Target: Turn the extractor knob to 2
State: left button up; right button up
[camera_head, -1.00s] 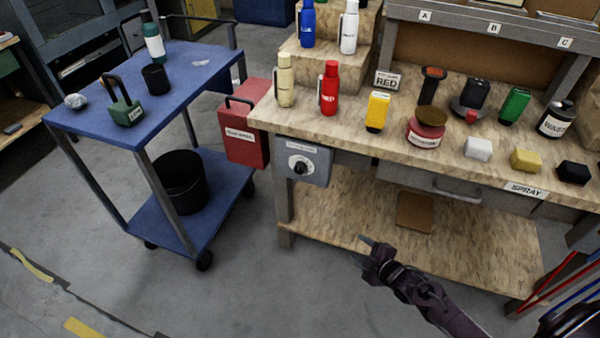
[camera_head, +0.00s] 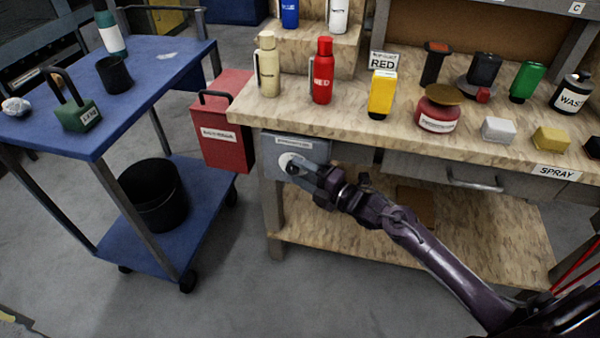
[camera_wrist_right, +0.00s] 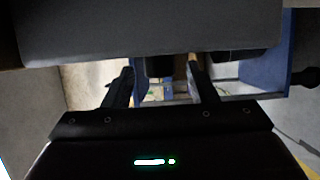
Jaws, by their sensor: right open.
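The extractor knob (camera_head: 291,165) is on a pale round dial on the grey control box (camera_head: 284,144) under the workbench's left front edge. My right gripper (camera_head: 291,168) is at the dial, its fingers covering part of it. I cannot tell whether the fingers touch the knob. The dial's numbers are too small or hidden to read. In the right wrist view my right gripper (camera_wrist_right: 160,85) is open, with a gap between its two fingers. A grey surface fills the top of that view, and the knob is not clearly visible there. My left gripper is not in view.
A red box (camera_head: 223,143) hangs left of the control box. A blue cart (camera_head: 165,62) stands further left. Bottles, including a red one (camera_head: 322,75), and a yellow container (camera_head: 381,95) stand on the bench (camera_head: 290,115) above. The lower shelf (camera_head: 330,232) is below my right arm.

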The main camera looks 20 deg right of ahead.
jog(key=shift+w+a, duration=0.25)
jog(key=shift+w, duration=0.1)
jog(key=c, duration=1)
jog(key=shift+f, duration=0.1)
